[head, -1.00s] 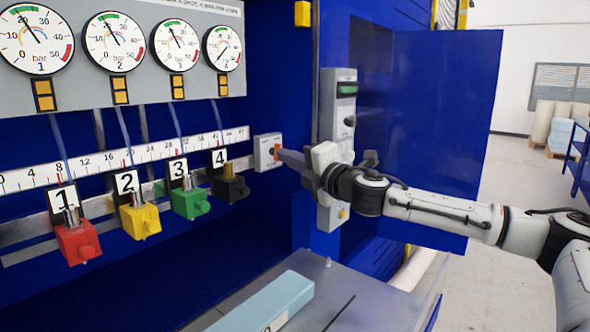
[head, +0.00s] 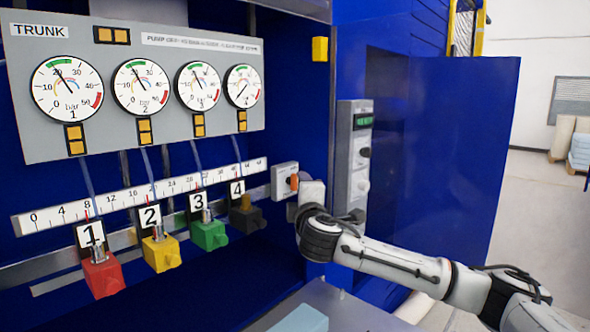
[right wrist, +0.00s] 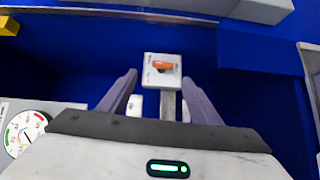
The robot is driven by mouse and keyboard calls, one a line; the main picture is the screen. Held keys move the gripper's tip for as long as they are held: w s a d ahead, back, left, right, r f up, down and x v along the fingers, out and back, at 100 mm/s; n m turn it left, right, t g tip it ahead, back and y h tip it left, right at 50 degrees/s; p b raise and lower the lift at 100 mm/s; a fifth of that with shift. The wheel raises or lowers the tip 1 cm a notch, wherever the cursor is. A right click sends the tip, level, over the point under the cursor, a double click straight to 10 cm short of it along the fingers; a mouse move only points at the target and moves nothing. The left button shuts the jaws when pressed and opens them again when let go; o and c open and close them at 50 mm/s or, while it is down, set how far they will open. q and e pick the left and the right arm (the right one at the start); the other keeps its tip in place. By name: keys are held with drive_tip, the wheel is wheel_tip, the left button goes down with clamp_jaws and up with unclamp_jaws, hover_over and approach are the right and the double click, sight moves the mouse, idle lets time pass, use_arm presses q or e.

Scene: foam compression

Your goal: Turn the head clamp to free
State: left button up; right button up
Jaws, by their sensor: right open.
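The head clamp is a small pale plate (head: 283,181) with an orange knob (head: 294,182), on the blue wall right of the ruler. In the right wrist view the orange knob (right wrist: 162,66) lies nearly level across its plate (right wrist: 152,80); the lettering is too small to read. My right gripper (right wrist: 160,74) is open and empty, its two purple-grey fingers pointing at the plate. The knob shows between and beyond the fingertips, apparently untouched. In the head view my right wrist is just right of and below the plate, and its fingers are mostly hidden. My left gripper is not in view.
A grey control box (head: 351,150) with a green display stands close right of my wrist. Red (head: 102,276), yellow (head: 161,254), green (head: 209,235) and black (head: 246,217) numbered blocks line the rail at left. A light-blue block (head: 298,320) lies on the grey bench below.

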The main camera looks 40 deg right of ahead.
sight(294, 182)
use_arm(q)
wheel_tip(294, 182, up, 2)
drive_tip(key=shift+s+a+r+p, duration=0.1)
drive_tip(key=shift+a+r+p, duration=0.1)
drive_tip(key=shift+p, duration=0.8)
use_arm(e)
drive_tip(key=shift+m+g, duration=0.4)
drive_tip(key=x, duration=0.6)
drive_tip(key=a+x, duration=0.1)
drive_tip(key=x, duration=0.2)
drive_tip(key=shift+w+d, duration=0.25)
drive_tip(key=shift+w, duration=0.3)
drive_tip(key=shift+c, duration=0.5)
drive_tip(key=c, duration=0.9)
drive_tip(key=shift+c, duration=0.2)
drive_tip(key=shift+m, duration=0.3)
drive_tip(key=shift+d+r+m+g+y, duration=0.1)
drive_tip(key=shift+r+m+g+y, duration=0.15)
drive_tip(key=shift+m+g+y, duration=0.3)
drive_tip(key=shift+d+r+m+g+y, duration=0.1)
drive_tip(key=shift+r+m+g+y, duration=0.15)
drive_tip(key=shift+m+g+y, duration=0.3)
drive_tip(key=shift+d+r+m+g+y, duration=0.1)
drive_tip(key=shift+m+g+y, duration=0.1)
drive_tip(key=shift+m+y, duration=0.3)
drive_tip(key=shift+d+r+m+g+y, duration=0.1)
drive_tip(key=shift+m+g+y, duration=0.15)
drive_tip(key=shift+y, duration=0.35)
